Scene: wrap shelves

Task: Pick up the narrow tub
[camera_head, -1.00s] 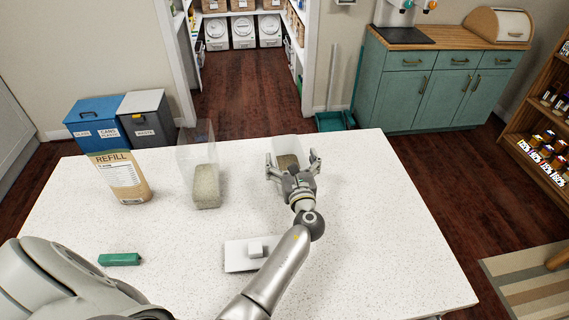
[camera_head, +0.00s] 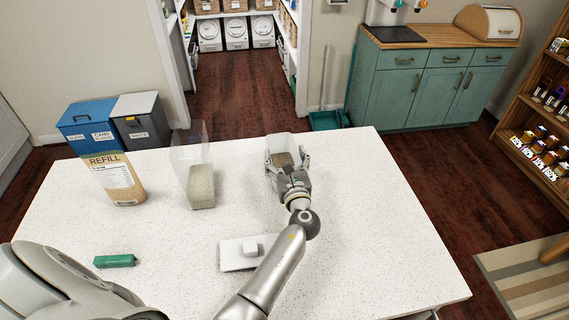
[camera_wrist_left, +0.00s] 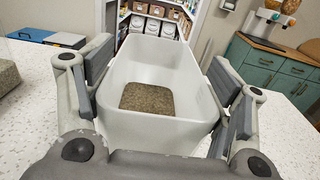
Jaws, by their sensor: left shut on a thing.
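A white open tub (camera_head: 280,142) with grainy brown contents stands near the far edge of the white speckled table (camera_head: 340,220). My left gripper (camera_head: 286,160) is shut on this tub, with one finger on each side. In the left wrist view the tub (camera_wrist_left: 155,65) fills the space between the grey finger pads, and the grainy brown contents (camera_wrist_left: 147,98) lie at its bottom. The tub looks upright; I cannot tell whether its base is off the table. My right gripper is not in view.
A tall clear container (camera_head: 193,157) with grain stands left of the tub, with a tan refill bag (camera_head: 117,180) farther left. A white lid-like piece (camera_head: 236,262) and a green block (camera_head: 114,261) lie nearer. The table's right side is clear.

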